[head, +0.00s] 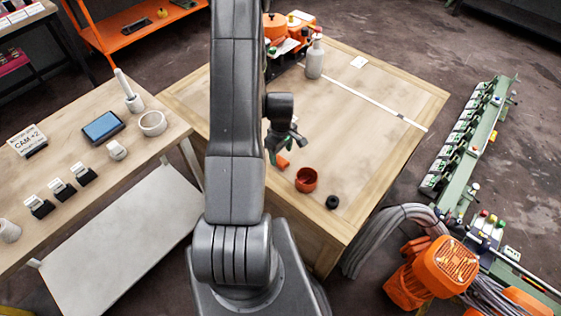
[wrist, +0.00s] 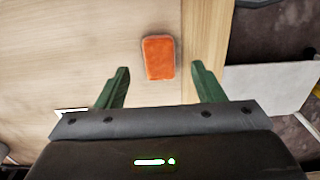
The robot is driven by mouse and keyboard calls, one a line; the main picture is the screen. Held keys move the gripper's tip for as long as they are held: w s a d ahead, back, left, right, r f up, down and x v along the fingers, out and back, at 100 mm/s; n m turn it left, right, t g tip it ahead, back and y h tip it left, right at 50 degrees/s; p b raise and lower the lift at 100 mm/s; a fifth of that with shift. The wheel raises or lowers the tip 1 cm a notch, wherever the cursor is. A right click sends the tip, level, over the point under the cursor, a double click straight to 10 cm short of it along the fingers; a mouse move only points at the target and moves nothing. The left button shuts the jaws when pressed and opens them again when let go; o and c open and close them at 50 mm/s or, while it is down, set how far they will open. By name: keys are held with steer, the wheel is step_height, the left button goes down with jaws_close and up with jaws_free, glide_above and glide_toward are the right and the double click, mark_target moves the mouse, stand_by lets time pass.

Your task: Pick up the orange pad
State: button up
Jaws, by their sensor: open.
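The orange pad (wrist: 159,58) is a small rounded rectangle lying flat on the light wooden table. In the wrist view it sits just beyond my fingertips, in line with the gap between them. In the head view a small part of the pad (head: 282,162) shows beside my gripper, the rest hidden by it. My gripper (wrist: 159,78) is open and empty, its two green fingers on either side of the gap. In the head view my gripper (head: 274,155) is over the table, close to the pad.
An orange-red cup (head: 306,180) and a black ring (head: 332,202) stand right of my gripper on the wooden table (head: 390,160).

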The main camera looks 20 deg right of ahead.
mark_target(281, 160)
steer(key=shift+w+f+p, duration=0.15)
steer(key=shift+f+p, duration=0.4)
steer(key=shift+f, duration=1.6)
steer(key=c, duration=1.1)
steer(key=shift+c, duration=0.2)
steer(key=shift+r, duration=0.15)
step_height(281, 160, up, 10)
steer(key=b, duration=0.1)
steer(key=shift+b, duration=0.4)
